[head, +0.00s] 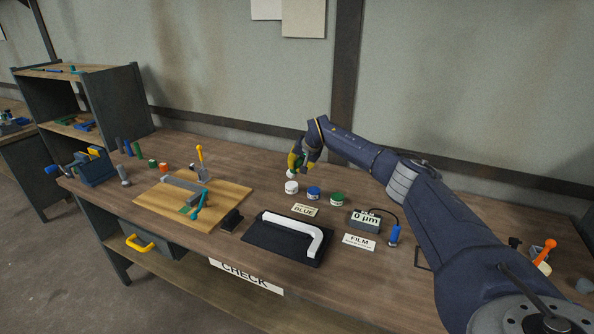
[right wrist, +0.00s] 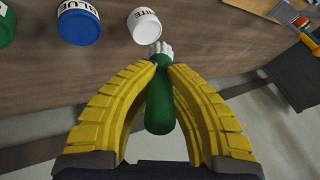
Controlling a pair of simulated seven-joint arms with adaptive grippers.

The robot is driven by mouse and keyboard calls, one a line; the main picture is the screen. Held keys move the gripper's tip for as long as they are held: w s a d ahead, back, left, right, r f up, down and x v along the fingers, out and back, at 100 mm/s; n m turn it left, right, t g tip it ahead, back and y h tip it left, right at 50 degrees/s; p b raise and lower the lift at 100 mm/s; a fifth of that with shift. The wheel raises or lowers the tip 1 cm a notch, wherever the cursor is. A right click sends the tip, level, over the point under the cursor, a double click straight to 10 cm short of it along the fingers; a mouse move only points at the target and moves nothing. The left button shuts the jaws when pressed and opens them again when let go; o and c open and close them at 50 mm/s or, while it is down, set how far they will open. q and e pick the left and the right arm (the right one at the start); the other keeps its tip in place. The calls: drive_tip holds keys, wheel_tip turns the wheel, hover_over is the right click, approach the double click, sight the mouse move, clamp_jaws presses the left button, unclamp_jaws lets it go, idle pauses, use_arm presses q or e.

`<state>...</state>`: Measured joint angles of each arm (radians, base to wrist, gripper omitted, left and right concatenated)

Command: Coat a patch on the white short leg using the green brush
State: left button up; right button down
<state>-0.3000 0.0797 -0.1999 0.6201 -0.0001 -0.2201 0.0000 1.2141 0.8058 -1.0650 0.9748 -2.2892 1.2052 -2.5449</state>
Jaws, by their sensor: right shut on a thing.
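My right gripper (head: 295,162) is shut on the green brush, whose green handle (right wrist: 158,105) sits between the yellow fingers in the right wrist view. The brush's pale head (right wrist: 160,50) points toward the white paint pot (right wrist: 144,25). In the head view the brush is just above the white pot (head: 291,188); I cannot tell whether its tip touches the pot. A white bent leg (head: 316,245) lies on a black mat (head: 262,242) at the front middle of the bench. My left gripper is not in view.
A blue pot (head: 313,194) and a green pot (head: 337,199) stand beside the white one. A BLUE card (head: 304,210), a gauge reading 0 µm (head: 364,221) and a FILM card (head: 359,242) lie nearby. A wooden board (head: 155,205) with tools lies at left.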

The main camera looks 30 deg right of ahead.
drive_tip(key=shift+r, duration=1.75)
